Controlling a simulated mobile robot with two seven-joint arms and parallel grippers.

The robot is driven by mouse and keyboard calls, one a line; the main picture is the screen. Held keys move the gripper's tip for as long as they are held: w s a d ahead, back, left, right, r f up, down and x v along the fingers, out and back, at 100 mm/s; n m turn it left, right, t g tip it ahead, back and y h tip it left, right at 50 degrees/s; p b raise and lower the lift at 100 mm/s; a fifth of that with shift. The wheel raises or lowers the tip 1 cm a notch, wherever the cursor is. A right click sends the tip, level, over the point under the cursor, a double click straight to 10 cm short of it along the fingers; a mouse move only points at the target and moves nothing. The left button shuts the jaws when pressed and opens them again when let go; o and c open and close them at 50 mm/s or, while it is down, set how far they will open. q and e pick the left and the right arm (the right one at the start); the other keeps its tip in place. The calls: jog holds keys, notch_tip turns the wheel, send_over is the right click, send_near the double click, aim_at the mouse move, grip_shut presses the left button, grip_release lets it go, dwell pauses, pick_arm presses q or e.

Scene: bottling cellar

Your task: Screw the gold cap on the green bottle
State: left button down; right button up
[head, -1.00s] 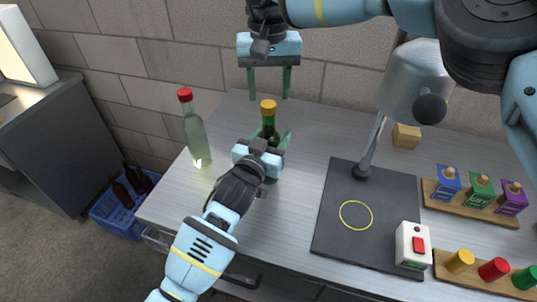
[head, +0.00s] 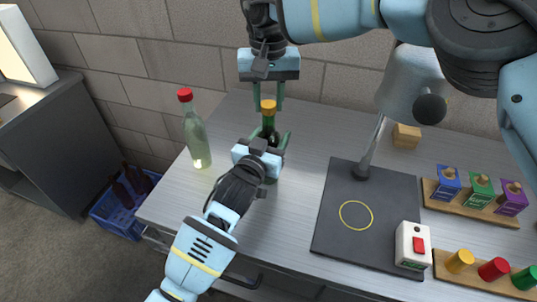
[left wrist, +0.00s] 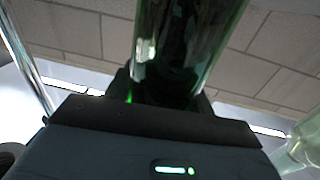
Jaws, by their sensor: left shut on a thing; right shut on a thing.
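The green bottle (head: 268,124) stands upright on the metal table, and my left gripper (head: 270,138) is shut around its body. Its glass also fills the middle of the left wrist view (left wrist: 185,45), close above the gripper's palm. The gold cap (head: 268,104) sits on top of the bottle's neck. My right gripper (head: 267,107) comes down from above, its fingers on both sides of the cap, and is shut on it. The threads and the exact seat of the cap are too small to tell.
A pale bottle with a red cap (head: 196,138) stands to the left. A blue crate (head: 112,222) is on the floor.

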jog(key=m, duration=1)
jog(key=o, duration=1.1)
jog(key=shift+r, duration=2.25)
jog(key=shift+c, duration=0.4)
